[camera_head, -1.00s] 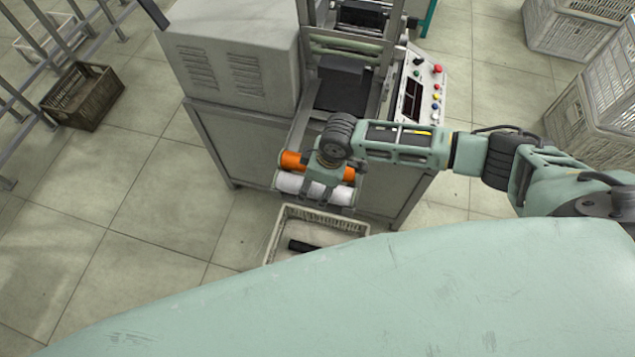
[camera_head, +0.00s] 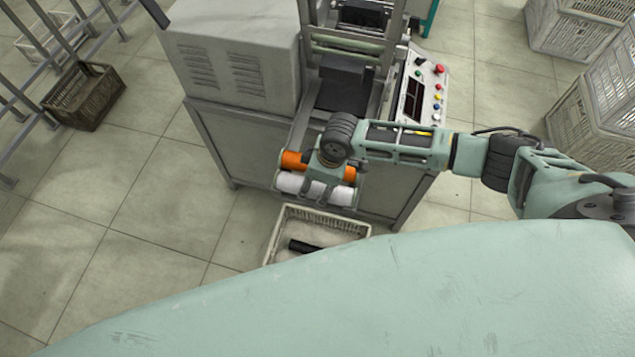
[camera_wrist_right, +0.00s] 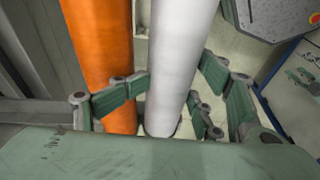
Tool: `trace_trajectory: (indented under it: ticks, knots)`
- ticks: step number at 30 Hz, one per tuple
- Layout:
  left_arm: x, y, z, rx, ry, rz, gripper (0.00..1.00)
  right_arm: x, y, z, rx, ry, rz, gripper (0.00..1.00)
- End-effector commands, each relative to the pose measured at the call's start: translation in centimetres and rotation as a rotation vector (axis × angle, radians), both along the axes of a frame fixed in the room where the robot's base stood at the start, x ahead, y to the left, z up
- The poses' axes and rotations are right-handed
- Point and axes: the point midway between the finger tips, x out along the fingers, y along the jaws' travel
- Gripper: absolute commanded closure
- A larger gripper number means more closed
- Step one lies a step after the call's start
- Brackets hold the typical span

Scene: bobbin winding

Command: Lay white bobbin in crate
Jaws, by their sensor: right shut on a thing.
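The white bobbin (camera_head: 291,182) lies on the front of the winding machine, beside an orange bobbin (camera_head: 291,160). My right gripper (camera_head: 314,194) reaches down over the white bobbin and is shut on it. In the right wrist view the white bobbin (camera_wrist_right: 178,65) runs between the green fingers, with the orange bobbin (camera_wrist_right: 100,60) to its left. The crate (camera_head: 282,226) is a pale slatted box on the floor just below the machine's front. A black object (camera_head: 303,246) lies in it, and my body hides its near part. My left gripper is out of view.
The grey winding machine (camera_head: 240,60) stands behind the bobbins, with a control panel (camera_head: 424,90) at its right. Stacked pale crates (camera_head: 600,95) stand at the right. A brown crate (camera_head: 84,97) sits at the left by metal rails. The floor left of the machine is clear.

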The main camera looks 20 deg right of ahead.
Motion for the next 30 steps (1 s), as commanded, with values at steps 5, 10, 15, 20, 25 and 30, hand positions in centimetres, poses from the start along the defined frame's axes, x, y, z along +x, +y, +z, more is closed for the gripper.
trace_trajectory:
  ticks: [5,10,15,20,25,30]
  knots:
    - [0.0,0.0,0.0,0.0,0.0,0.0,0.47,-1.6,1.0,-0.7,0.013,0.031,0.013,0.7]
    - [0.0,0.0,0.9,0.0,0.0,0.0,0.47,-1.6,1.0,0.2,0.015,0.03,0.013,0.9]
    - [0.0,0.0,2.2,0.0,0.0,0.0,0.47,-1.6,1.0,1.4,0.014,0.03,0.013,1.0]
    - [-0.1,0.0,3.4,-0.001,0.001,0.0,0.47,-1.6,0.9,2.5,0.012,0.031,0.015,1.0]
    - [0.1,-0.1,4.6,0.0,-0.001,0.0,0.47,-1.4,0.9,3.8,0.012,0.027,0.015,1.0]
    - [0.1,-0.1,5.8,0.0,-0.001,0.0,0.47,-1.2,0.7,5.0,0.01,0.024,0.011,1.0]
